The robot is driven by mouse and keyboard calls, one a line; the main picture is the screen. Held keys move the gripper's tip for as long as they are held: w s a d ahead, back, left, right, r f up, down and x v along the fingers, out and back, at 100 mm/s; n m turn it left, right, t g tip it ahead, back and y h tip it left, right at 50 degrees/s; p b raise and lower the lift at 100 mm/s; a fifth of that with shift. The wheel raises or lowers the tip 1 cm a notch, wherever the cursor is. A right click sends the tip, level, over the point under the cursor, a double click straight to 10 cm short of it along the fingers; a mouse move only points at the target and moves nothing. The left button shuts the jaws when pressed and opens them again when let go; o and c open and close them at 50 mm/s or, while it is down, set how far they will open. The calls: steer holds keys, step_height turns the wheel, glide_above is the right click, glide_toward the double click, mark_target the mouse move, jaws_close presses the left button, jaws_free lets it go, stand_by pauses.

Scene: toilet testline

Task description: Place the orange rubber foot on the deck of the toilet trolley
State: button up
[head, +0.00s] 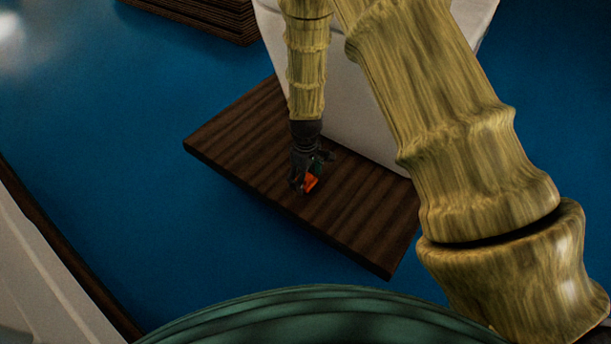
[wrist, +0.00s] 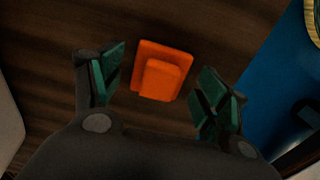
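The orange rubber foot (head: 311,184) is a small block with a raised smaller block on it. It appears to lie on the dark brown wooden deck (head: 355,225) of the trolley, in front of the white toilet body. In the wrist view the foot (wrist: 161,70) shows whole over the deck (wrist: 225,30). My gripper (head: 312,174) points down close to the foot. Its green-padded fingers are spread on either side, with a visible gap between each finger and the foot in the wrist view (wrist: 160,86). The foot's underside is hidden.
The white toilet body (head: 365,125) stands on the deck behind my gripper. A brown ribbed stack (head: 205,15) is at the top left. The blue floor (head: 130,170) is clear left of the trolley. A pale surface with a dark edge (head: 75,255) lies at lower left.

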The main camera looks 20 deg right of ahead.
steer(key=shift+r, duration=0.1)
step_height(320, 180, up, 12)
steer(key=p, duration=0.5)
stand_by(0.4)
